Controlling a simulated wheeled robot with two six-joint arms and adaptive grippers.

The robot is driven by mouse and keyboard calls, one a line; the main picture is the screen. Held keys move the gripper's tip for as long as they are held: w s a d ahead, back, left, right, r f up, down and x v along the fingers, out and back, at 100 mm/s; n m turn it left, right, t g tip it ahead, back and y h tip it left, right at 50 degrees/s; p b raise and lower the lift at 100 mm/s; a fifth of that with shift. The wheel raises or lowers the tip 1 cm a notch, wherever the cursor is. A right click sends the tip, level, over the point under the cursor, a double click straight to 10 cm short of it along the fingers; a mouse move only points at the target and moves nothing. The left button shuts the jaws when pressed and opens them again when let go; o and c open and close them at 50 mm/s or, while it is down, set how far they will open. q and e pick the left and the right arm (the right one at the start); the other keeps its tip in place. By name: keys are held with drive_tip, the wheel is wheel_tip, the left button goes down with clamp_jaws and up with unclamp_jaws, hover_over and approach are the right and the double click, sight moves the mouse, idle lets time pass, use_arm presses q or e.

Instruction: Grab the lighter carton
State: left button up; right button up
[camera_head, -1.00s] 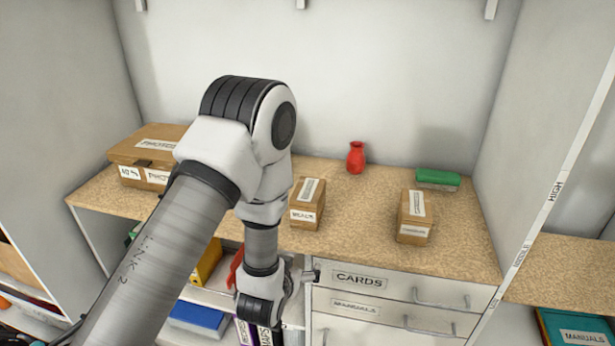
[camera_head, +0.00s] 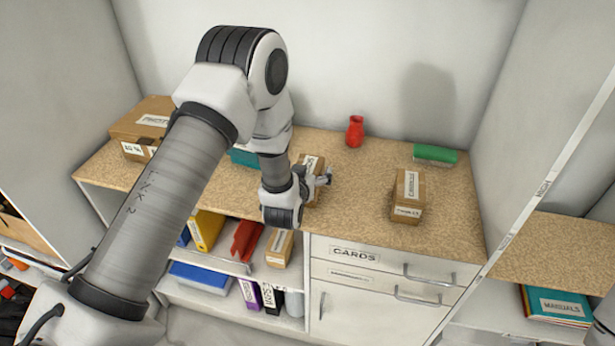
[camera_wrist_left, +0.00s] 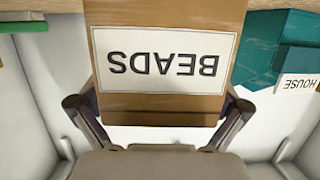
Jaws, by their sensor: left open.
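A small brown carton (camera_head: 311,162) with a white label stands on the worktop, partly hidden by my left gripper (camera_head: 322,181). In the left wrist view the carton (camera_wrist_left: 160,103) fills the middle, its label reading BEADS upside down. The open fingers of the left gripper (camera_wrist_left: 160,110) show on either side of its near end; I cannot tell whether they touch it. A second brown carton (camera_head: 406,196), also labelled, stands apart to the right near the front edge. Which carton is lighter cannot be seen. My right gripper is not in view.
A larger brown box (camera_head: 140,128) stands at the left, and a teal box (camera_head: 243,156) is partly behind my arm. A red vase (camera_head: 355,131) and a green item (camera_head: 435,153) stand at the back. Worktop between the two cartons is clear. Drawers (camera_head: 385,272) lie below.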

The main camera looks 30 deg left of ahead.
use_arm(q)
drive_tip(key=shift+s, duration=0.15)
drive_tip(key=shift+s+d+r, duration=0.1)
drive_tip(key=shift+s, duration=0.05)
drive_tip(key=c, duration=1.3)
